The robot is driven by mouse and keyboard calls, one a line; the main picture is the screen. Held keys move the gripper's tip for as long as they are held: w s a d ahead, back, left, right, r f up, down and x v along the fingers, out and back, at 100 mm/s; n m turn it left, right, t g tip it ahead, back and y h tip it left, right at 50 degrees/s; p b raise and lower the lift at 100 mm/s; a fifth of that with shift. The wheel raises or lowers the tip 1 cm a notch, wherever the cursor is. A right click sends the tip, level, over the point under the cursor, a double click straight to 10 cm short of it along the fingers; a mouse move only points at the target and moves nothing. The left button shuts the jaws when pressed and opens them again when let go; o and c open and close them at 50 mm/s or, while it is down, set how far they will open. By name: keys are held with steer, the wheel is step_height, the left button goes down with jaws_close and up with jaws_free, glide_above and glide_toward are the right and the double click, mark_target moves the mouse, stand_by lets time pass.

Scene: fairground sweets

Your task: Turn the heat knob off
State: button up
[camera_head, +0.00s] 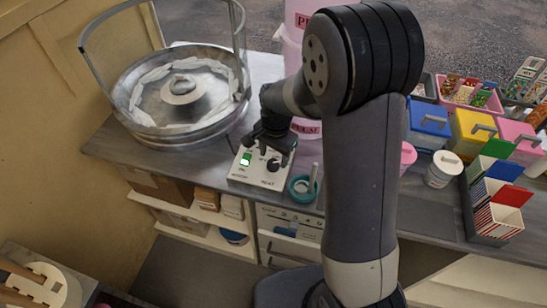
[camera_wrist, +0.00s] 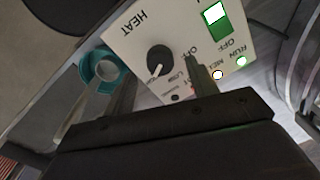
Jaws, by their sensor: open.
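The heat knob (camera_wrist: 159,59) is a round black dial with a white pointer mark on the white control box (camera_head: 255,181). The wrist view shows the box upside down, with HEAT printed beside the knob. The pointer faces the lower edge of that view, away from the OFF mark on the right. In the head view the knob (camera_head: 273,165) sits at the right of the box top. My gripper (camera_head: 269,150) is open just above the box. In the wrist view its fingers (camera_wrist: 158,78) stand either side of the knob, apart from it.
A green rocker switch (camera_wrist: 217,18) and lit lamps (camera_wrist: 241,61) share the panel. A teal ring-shaped holder (camera_head: 303,188) stands close right of the box. A large metal bowl (camera_head: 180,95) is behind left. Colourful tubs (camera_head: 430,118) line the counter at right.

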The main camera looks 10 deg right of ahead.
mark_target(273, 165)
steer(key=shift+f, duration=1.4)
steer(key=c, duration=1)
